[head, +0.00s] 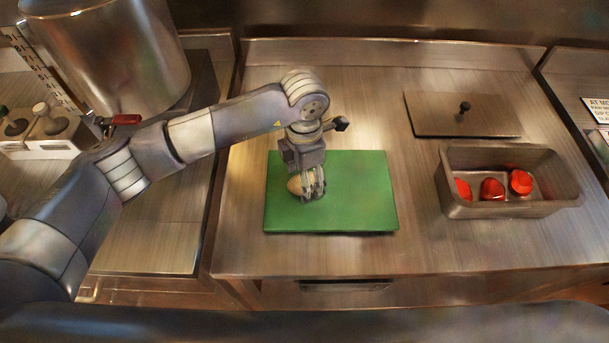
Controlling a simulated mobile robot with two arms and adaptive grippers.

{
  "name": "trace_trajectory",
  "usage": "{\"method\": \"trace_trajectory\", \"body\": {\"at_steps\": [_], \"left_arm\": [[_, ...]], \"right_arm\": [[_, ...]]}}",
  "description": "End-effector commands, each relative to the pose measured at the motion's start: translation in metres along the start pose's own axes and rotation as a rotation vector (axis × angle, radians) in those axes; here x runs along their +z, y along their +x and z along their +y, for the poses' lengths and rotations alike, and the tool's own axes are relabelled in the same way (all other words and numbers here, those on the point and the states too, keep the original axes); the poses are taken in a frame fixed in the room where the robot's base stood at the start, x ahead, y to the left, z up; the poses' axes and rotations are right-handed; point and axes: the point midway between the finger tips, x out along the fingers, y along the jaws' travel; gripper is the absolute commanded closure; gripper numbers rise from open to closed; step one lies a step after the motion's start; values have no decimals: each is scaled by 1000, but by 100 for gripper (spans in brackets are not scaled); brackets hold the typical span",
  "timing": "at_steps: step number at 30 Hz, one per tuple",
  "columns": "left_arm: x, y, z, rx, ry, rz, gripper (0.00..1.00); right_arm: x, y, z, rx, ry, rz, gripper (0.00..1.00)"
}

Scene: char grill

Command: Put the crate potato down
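A pale tan potato (296,186) is at the left part of the green cutting board (360,190) on the steel counter. My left gripper (311,194) points down over the board with its fingers around the potato. The fingers hide part of the potato. I cannot tell whether the potato touches the board or is held just above it. My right gripper is not in view.
A steel pan (510,208) with several red pieces stands to the right, with its flat lid (462,114) behind it. A large metal pot (110,55) stands at the back left. The counter between board and pan is clear.

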Motion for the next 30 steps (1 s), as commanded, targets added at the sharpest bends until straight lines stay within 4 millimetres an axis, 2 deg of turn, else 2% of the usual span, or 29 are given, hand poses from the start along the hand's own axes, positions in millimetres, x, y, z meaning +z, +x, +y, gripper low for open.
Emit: {"method": "trace_trajectory", "body": {"at_steps": [9, 15, 21, 30], "left_arm": [[2, -66, 2, 7, 1, -6, 37], [1, -100, 1, 5, 0, -4, 37], [0, -114, 0, 3, 1, -3, 37], [0, -115, 0, 2, 1, -3, 37]], "right_arm": [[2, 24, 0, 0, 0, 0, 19], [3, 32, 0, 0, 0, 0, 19], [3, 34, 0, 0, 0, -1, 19], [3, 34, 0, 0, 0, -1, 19]]}}
